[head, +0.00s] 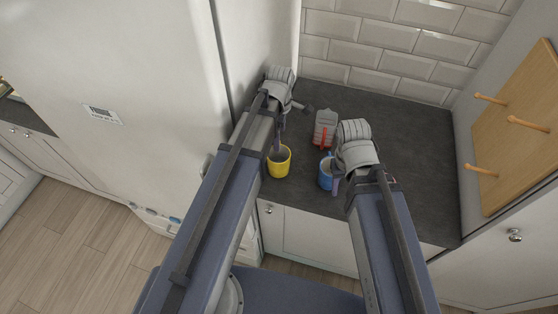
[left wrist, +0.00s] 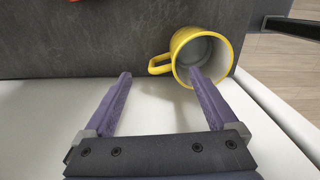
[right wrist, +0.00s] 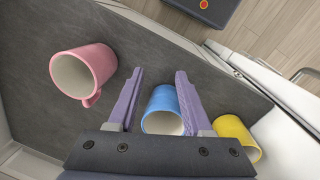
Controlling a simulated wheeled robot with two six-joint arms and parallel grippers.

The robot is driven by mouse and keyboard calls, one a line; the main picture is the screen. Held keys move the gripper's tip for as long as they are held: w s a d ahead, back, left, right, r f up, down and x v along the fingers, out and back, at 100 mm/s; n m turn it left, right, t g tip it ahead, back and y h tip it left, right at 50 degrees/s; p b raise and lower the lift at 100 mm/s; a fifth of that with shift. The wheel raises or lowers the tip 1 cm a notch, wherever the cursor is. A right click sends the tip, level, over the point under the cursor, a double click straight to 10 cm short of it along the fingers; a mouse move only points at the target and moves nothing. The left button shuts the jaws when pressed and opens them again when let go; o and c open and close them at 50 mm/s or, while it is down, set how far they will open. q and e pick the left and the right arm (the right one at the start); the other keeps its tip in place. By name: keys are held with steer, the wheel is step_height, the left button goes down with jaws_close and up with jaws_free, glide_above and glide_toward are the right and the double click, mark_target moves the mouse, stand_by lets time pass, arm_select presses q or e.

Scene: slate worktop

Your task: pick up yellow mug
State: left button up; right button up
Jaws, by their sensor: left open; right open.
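The yellow mug (head: 279,162) stands on the slate worktop near its front edge, close to the fridge side. In the left wrist view the yellow mug (left wrist: 226,50) shows its open mouth, with its handle to the left. My left gripper (left wrist: 160,75) is open and empty; its right finger overlaps the mug's mouth in the picture, and I cannot tell whether it touches. In the head view the left gripper (head: 280,138) is just above the mug. My right gripper (right wrist: 159,72) is open, with the blue mug (right wrist: 163,104) showing between its fingers. The yellow mug (right wrist: 237,132) is at the right there.
A pink mug (right wrist: 84,68) is at the left of the right wrist view. A grey and red object (head: 325,124) stands behind the blue mug (head: 325,172). A tall white panel (head: 150,90) borders the left; a wooden peg board (head: 520,130) is at the right.

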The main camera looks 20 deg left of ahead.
mark_target(279, 157)
arm_select(q)
steer(key=shift+s+a+f+b, duration=0.1)
steer(key=shift+f+b, duration=1.55)
steer(key=shift+f, duration=0.2)
steer(key=shift+s+a+f+b, duration=0.1)
steer(key=shift+f+b, duration=1.55)
steer(key=shift+f, duration=0.15)
arm_select(e)
steer(key=shift+f, duration=3.65)
arm_select(q)
steer(key=shift+r, duration=0.1)
arm_select(e)
steer(key=shift+r, duration=0.1)
arm_select(q)
jaws_close()
